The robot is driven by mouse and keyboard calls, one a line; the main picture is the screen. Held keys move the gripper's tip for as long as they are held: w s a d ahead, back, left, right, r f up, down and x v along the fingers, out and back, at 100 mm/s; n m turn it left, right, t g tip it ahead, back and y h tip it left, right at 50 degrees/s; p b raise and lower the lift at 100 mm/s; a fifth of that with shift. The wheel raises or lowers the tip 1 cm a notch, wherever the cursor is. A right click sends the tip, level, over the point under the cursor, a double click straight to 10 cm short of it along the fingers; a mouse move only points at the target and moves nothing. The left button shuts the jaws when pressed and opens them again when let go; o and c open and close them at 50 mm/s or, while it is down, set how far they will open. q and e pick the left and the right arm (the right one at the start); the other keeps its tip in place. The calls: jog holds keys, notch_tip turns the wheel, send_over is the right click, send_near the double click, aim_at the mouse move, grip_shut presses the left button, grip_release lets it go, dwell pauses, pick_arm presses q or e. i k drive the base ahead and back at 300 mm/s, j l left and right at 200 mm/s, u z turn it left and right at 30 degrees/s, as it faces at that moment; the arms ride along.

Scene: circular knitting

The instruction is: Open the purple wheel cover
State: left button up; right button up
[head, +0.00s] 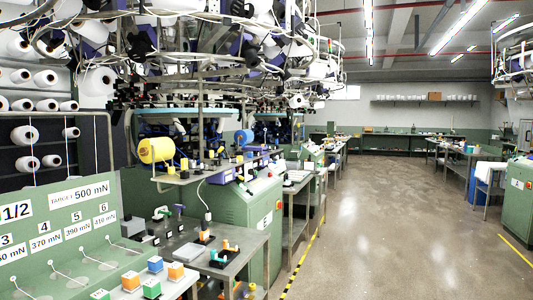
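A long purple housing (245,167) sits on a metal shelf at the side of the nearest knitting machine, left of centre in the head view. I cannot tell whether it is the purple wheel cover, or whether it is open or shut. Other small purple-blue parts (245,71) show higher up among the machine's yarn feeders. Neither of my grippers is in view.
A yellow spool (156,150) stands at the shelf's left end. A green cabinet (248,220) stands behind. The floor (370,220) on the right is clear.

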aim_at(264, 150)
jog(key=i+l, duration=0.1)
jog(key=i, duration=0.4)
jog(key=i+l+z, duration=0.1)
jog(key=i, duration=0.4)
